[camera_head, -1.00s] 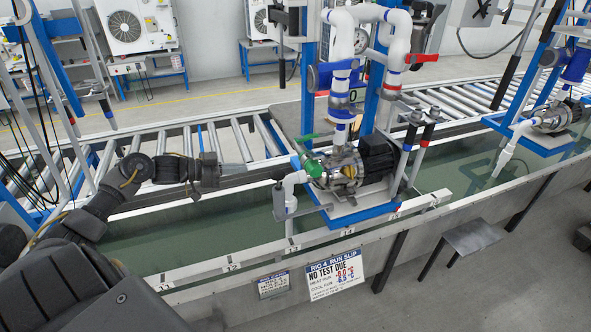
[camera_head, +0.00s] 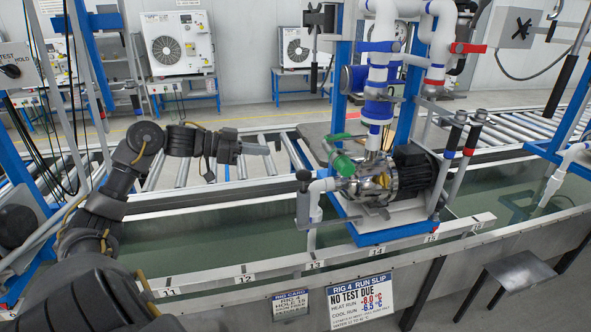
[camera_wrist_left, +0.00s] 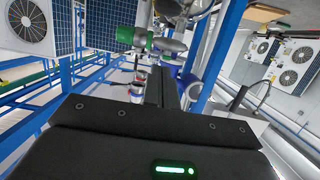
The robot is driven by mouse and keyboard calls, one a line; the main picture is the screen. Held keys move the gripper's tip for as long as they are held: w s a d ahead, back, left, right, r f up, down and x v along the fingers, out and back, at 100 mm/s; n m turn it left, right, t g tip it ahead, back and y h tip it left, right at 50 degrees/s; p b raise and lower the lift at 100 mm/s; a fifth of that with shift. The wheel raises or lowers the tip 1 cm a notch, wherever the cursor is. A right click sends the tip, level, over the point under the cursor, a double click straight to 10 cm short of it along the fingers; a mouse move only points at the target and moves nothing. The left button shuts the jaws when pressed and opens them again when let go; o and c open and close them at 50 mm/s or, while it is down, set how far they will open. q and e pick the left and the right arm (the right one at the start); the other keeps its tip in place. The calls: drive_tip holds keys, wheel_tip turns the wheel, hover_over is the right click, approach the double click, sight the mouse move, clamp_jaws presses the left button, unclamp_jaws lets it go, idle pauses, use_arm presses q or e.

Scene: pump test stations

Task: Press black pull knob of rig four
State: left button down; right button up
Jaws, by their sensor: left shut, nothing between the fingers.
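Rig four's pump (camera_head: 385,180) stands on a blue-edged base above the water trough, with the rig 4 run slip (camera_head: 360,297) in front. A small dark knob-like part (camera_head: 304,175) sits at the left end of its white inlet pipe; I cannot tell whether it is the black pull knob. A green valve handle (camera_head: 342,163) is just right of it. My left gripper (camera_head: 268,149) is shut and empty, pointing right, up and left of the dark part and apart from it. In the left wrist view the shut fingers (camera_wrist_left: 166,76) point towards green-handled piping (camera_wrist_left: 130,36). My right gripper is not in view.
White and blue vertical pipes (camera_head: 378,80) rise above the pump. A roller conveyor (camera_head: 180,172) runs behind the trough. A grey stool (camera_head: 522,272) stands front right.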

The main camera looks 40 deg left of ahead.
use_arm(q)
drive_tip(key=p, duration=0.3)
hover_over(304, 175)
drive_tip(key=s+a, duration=0.1)
drive_tip(key=a, duration=0.2)
wheel_tip(304, 175, down, 2)
drive_tip(key=f, duration=0.4)
drive_tip(key=shift+d+f, duration=0.3)
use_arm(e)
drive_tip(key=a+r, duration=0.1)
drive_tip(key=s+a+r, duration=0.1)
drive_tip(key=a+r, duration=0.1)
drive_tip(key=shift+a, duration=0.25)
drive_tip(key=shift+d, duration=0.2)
